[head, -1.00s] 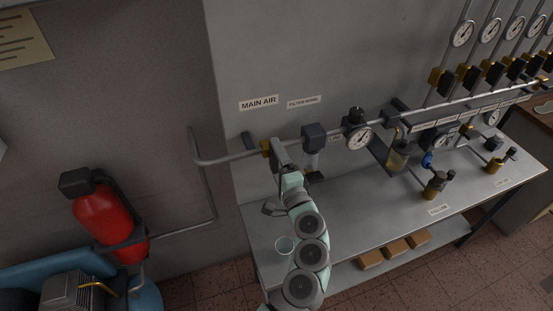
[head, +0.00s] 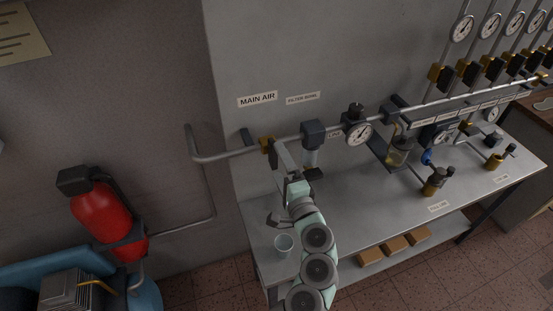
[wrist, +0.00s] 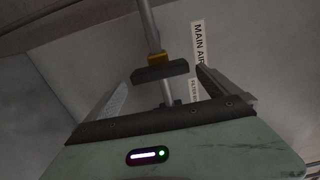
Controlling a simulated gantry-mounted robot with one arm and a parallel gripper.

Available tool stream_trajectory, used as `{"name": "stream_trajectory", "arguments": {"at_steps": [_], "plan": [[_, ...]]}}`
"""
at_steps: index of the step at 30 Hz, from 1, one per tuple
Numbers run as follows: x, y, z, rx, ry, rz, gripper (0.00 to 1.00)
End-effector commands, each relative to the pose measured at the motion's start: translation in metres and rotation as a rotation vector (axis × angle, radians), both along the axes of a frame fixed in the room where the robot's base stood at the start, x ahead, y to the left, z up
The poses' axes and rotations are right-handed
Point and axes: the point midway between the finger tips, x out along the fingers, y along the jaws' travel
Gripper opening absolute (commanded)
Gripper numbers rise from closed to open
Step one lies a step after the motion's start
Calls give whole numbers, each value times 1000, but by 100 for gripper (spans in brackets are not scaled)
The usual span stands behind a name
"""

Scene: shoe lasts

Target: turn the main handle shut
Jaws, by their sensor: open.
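The main handle (wrist: 160,72) is a dark bar in the wrist view. It lies across the pipe in front of a brass valve body (wrist: 157,58). In the head view the brass valve (head: 267,145) sits on the pipe below the MAIN AIR label (head: 257,99); the handle is hard to make out there behind my gripper. My gripper (wrist: 162,84) is open. In the wrist view its fingers stand wide apart, one to each side of the handle; nothing is held. I cannot tell whether either finger touches the bar.
The pipe (head: 225,156) runs along the wall above a grey bench. A filter bowl (head: 312,157) and a gauge (head: 358,134) are right of the valve. A red tank (head: 101,214) is at left.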

Motion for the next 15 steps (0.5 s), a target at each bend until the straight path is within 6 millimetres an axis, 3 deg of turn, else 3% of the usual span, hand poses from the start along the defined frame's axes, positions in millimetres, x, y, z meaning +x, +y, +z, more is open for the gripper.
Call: {"name": "stream_trajectory", "arguments": {"at_steps": [9, 15], "plan": [[-47, -18, -1, 0, -1, -5, 100], [-60, -22, 0, -1, 0, -1, 100]]}}
